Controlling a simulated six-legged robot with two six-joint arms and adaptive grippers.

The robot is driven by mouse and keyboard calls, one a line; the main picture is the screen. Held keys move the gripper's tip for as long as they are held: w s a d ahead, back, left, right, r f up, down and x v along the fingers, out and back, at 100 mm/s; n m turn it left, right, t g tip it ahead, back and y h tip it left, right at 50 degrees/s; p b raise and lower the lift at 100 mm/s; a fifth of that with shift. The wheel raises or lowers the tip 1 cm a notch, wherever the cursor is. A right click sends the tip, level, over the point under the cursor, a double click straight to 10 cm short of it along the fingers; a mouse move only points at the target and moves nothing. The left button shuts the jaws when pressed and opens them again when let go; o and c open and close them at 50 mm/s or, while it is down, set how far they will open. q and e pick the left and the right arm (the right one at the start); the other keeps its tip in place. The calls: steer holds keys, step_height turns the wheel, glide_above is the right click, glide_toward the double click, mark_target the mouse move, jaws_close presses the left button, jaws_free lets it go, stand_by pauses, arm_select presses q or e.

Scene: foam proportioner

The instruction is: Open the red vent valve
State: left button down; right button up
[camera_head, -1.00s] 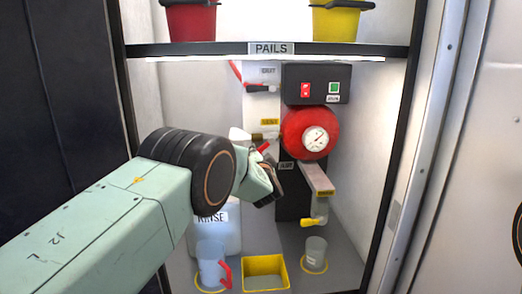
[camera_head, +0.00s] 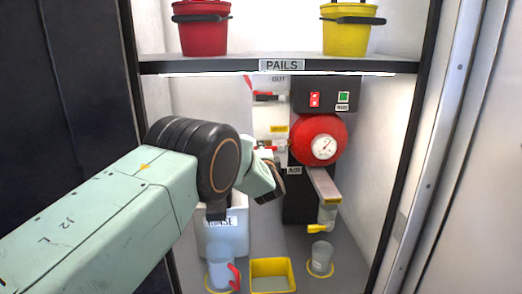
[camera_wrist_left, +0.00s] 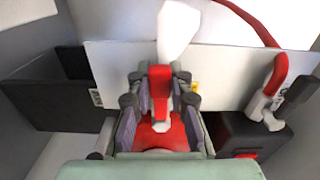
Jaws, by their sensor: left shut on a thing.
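The red vent valve handle (camera_head: 267,148) shows as a short red bar just above my left gripper (camera_head: 272,182), below a small yellow label on the white panel. In the left wrist view the red handle (camera_wrist_left: 160,88) stands between the fingers of my left gripper (camera_wrist_left: 160,108), which is shut on it. A white fitting is joined to it. My gripper and wrist hide part of the valve in the head view. My right gripper is not in view.
A red round tank with a gauge (camera_head: 318,140) and a black switch box (camera_head: 325,95) stand right of the valve. Another red-handled valve (camera_head: 266,97) is above. A rinse container (camera_head: 222,238), jug (camera_head: 221,268), yellow tray (camera_head: 272,276) and cup (camera_head: 320,257) stand below.

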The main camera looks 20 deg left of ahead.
arm_select(q)
steer(key=shift+a+r, duration=0.1)
steer(key=shift+r, duration=0.15)
steer(key=c, duration=1.6)
jaws_free()
steer(key=o, duration=0.4)
steer(key=shift+f, duration=0.2)
steer(key=shift+s, duration=0.1)
steer(key=v, duration=1.2)
